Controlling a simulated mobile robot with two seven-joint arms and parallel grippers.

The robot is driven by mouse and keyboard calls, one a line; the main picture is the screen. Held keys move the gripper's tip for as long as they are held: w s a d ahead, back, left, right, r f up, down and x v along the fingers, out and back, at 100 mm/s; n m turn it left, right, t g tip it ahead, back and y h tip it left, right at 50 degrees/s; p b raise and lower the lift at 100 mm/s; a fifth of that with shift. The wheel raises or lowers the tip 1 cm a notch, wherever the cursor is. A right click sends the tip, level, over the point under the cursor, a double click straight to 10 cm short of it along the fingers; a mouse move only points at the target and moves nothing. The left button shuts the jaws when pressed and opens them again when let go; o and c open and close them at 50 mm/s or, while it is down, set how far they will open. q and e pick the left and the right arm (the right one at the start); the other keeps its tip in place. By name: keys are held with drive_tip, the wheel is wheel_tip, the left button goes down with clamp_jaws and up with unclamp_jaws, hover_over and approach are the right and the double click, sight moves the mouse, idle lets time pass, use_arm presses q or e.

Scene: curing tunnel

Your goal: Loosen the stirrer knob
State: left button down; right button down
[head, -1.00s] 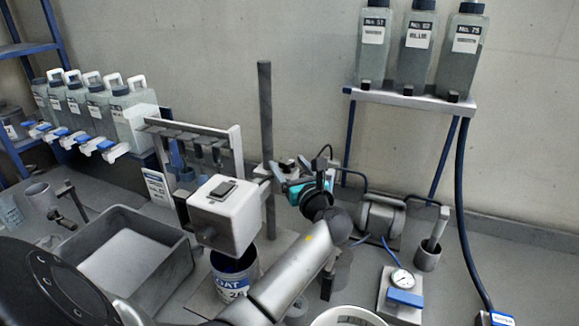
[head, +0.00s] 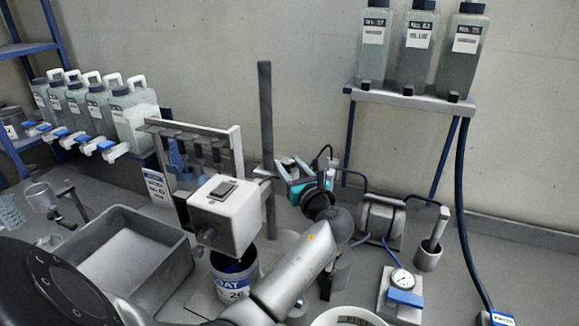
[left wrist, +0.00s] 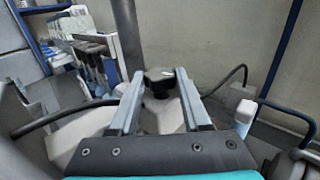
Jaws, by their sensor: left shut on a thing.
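The stirrer has a white box head (head: 224,215) carried beside a tall grey post (head: 266,110). Its black lobed knob (left wrist: 160,76) shows in the left wrist view, between the tips of my left gripper's fingers. My left gripper (left wrist: 160,84) is shut on this knob. In the head view my left gripper (head: 293,172), with a teal body, is just right of the post; the knob cannot be made out there. A bucket (head: 236,285) with a blue and white label stands under the stirrer head. My right gripper is not in view.
A grey tray (head: 180,262) is left of the bucket. A rack with hanging tools (head: 200,135) stands behind the stirrer. A gauge (head: 402,280) and a grey cylinder device (head: 381,222) are to the right. Jugs (head: 417,50) stand on a shelf above.

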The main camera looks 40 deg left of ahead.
use_arm(q)
drive_tip(key=shift+g, duration=0.3)
drive_tip(key=n+g, duration=0.1)
drive_tip(key=n+g+y+b, duration=0.1)
drive_tip(key=g, duration=0.1)
drive_tip(key=shift+w+d+f+n+y, duration=0.1)
drive_tip(key=shift+w+n+y, duration=0.2)
drive_tip(key=shift+n, duration=0.1)
drive_tip(key=n+g+b, duration=0.2)
drive_tip(key=g, duration=0.1)
drive_tip(key=shift+w+g+y, duration=0.1)
drive_tip(key=shift+g+y, duration=0.2)
drive_tip(key=n+g+b, duration=0.2)
drive_tip(key=g+b, duration=0.1)
drive_tip(key=b, duration=0.1)
drive_tip(key=shift+w+f+g+b, duration=0.1)
drive_tip(key=shift+g+b, duration=0.3)
drive_tip(key=n+g+b, duration=0.2)
drive_tip(key=b, duration=0.3)
drive_tip(key=shift+w+g+h+b, duration=0.15)
drive_tip(key=shift+g+h+b, duration=0.15)
drive_tip(key=shift+h, duration=0.1)
drive_tip(key=shift+c, duration=1.8)
unclamp_jaws()
drive_tip(key=shift+r, duration=0.2)
